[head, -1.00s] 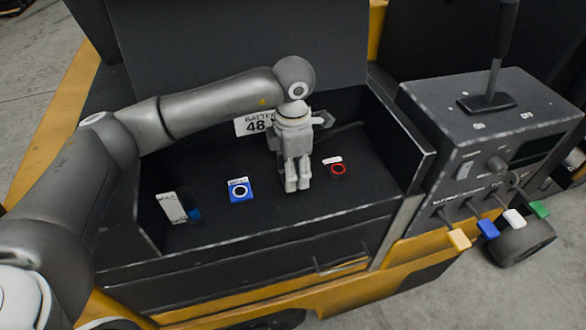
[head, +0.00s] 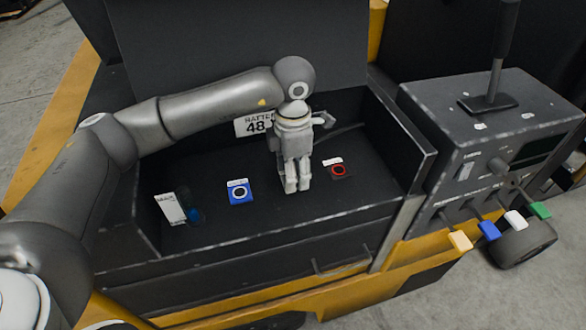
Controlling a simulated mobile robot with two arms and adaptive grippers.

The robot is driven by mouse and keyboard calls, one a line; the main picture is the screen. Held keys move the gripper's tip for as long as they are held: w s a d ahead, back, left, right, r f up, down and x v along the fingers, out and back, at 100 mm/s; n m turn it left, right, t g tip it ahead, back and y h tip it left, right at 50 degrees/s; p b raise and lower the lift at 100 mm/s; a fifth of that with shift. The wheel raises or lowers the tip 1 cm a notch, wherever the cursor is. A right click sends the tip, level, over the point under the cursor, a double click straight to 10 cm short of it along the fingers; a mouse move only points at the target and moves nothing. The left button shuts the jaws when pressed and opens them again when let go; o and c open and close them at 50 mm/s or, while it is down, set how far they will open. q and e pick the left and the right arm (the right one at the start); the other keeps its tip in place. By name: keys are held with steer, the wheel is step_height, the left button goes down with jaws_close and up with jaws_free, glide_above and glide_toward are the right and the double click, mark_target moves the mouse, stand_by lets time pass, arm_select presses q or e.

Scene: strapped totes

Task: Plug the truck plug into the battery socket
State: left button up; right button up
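A blue block with a white-ringed dark round opening (head: 240,192) and a dark block with a red ring (head: 338,170) sit on the floor of the open black battery compartment. I cannot tell for sure which is the battery socket. My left gripper (head: 297,190) points down between them, above the compartment floor and apart from both. Its fingertips are close together; whether they hold anything is hidden. I cannot make out the truck plug for certain. My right gripper is not in view.
A white label card (head: 171,209) and a small blue round part (head: 194,216) are at the compartment's left. A label reading 48 (head: 254,126) is on the back wall. A control console (head: 480,125) with a lever stands right of the raised compartment wall.

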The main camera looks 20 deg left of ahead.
arm_select(q)
steer(key=shift+b, duration=0.3)
jaws_close()
stand_by(0.4)
steer(key=shift+r, duration=0.15)
steer(key=shift+r+p, duration=0.65)
steer(key=shift+r, duration=0.65)
steer(key=shift+r+p, duration=0.6)
steer(key=shift+r, duration=0.95)
steer(key=shift+r+p, duration=1.25)
steer(key=shift+r, duration=1.75)
